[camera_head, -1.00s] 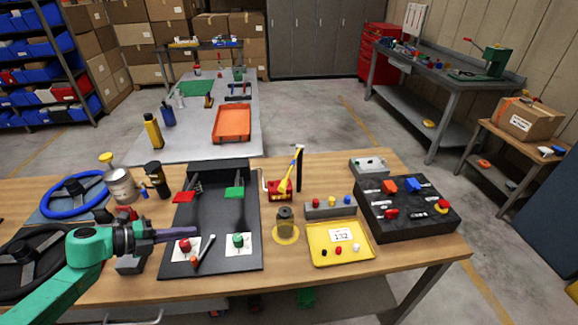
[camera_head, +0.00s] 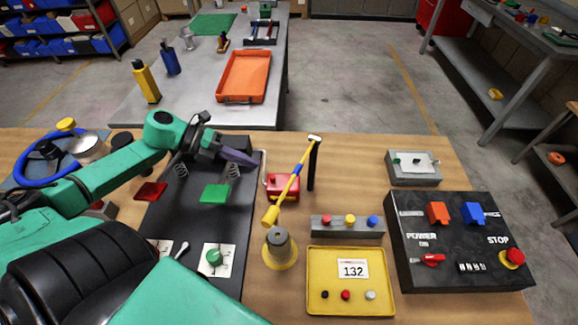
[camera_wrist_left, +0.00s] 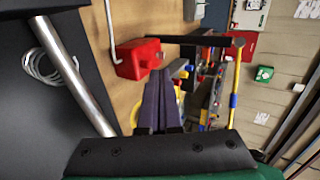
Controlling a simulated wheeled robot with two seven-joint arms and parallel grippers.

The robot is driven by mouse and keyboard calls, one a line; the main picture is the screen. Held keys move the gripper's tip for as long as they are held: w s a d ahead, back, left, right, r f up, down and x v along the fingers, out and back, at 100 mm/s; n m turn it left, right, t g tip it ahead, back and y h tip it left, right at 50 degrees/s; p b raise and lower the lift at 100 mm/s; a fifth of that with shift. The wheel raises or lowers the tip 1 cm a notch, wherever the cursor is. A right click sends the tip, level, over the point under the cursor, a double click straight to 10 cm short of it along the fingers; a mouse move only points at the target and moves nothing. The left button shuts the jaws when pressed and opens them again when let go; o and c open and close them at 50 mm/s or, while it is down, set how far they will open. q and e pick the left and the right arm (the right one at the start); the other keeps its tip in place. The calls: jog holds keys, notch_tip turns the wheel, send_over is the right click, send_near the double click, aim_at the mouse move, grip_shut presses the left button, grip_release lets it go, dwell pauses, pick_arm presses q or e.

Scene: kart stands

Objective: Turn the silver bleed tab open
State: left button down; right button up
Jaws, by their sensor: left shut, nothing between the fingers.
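My left gripper (camera_head: 237,157) is shut and empty, above the far part of the black board, its fingers pointing right toward the red pump block (camera_head: 283,186). In the left wrist view its closed dark fingers (camera_wrist_left: 160,105) show just below the red block (camera_wrist_left: 138,58), apart from it in the picture. A thin bent silver rod (camera_head: 263,168) stands at the block's left side; it also shows in the left wrist view (camera_wrist_left: 110,22). I cannot tell whether this rod is the bleed tab. A small silver lever (camera_head: 181,249) lies on the board. My right gripper is not in view.
A yellow-handled lever (camera_head: 287,188) and a dark post (camera_head: 314,165) stand by the block. The green pedal (camera_head: 215,193) and red pedal (camera_head: 150,191) are below my arm. The yellow tray (camera_head: 350,298) and black switch box (camera_head: 455,275) lie to the right.

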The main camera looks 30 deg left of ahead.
aim_at(279, 183)
pick_arm(q)
jog(key=x, duration=0.8)
jog(key=shift+s+d+r, duration=0.15)
jog(key=shift+s+d, duration=0.15)
jog(key=shift+d+f, duration=0.2)
jog(key=shift+d, duration=0.1)
jog(key=shift+s, duration=0.1)
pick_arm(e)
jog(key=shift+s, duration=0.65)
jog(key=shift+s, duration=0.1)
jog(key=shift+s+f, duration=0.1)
